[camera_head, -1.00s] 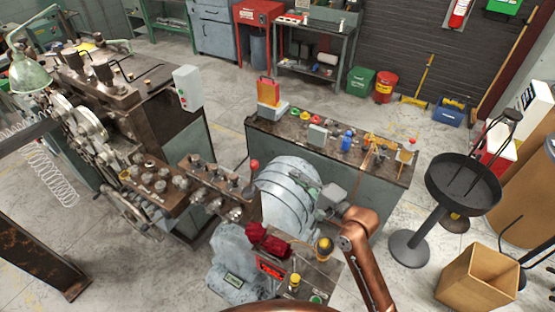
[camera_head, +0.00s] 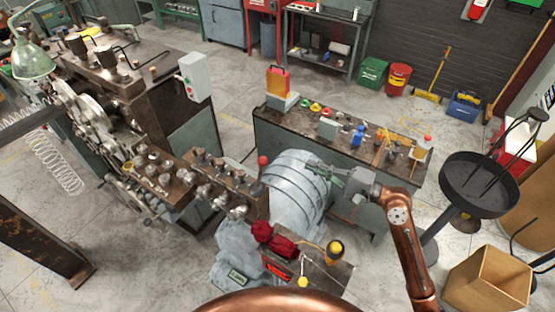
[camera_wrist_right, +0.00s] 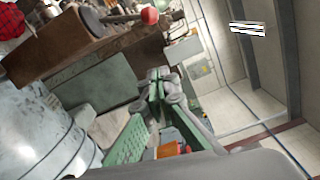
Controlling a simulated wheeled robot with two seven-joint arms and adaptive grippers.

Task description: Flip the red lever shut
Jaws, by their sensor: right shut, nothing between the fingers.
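The red lever shows as a red ball knob (camera_head: 263,160) on a short stem, at the right end of the dark machine block beside the big grey drum. The knob also shows near the top of the right wrist view (camera_wrist_right: 150,15), with its thin rod reaching left. My left gripper is not in view.
The grey drum (camera_head: 292,195) stands between the machine block (camera_head: 225,180) and my right arm. Red cloth (camera_head: 275,238) lies in front of it. A workbench (camera_head: 300,118) with several small items is behind. A round black tray stand (camera_head: 480,185) and cardboard box (camera_head: 490,278) stand right.

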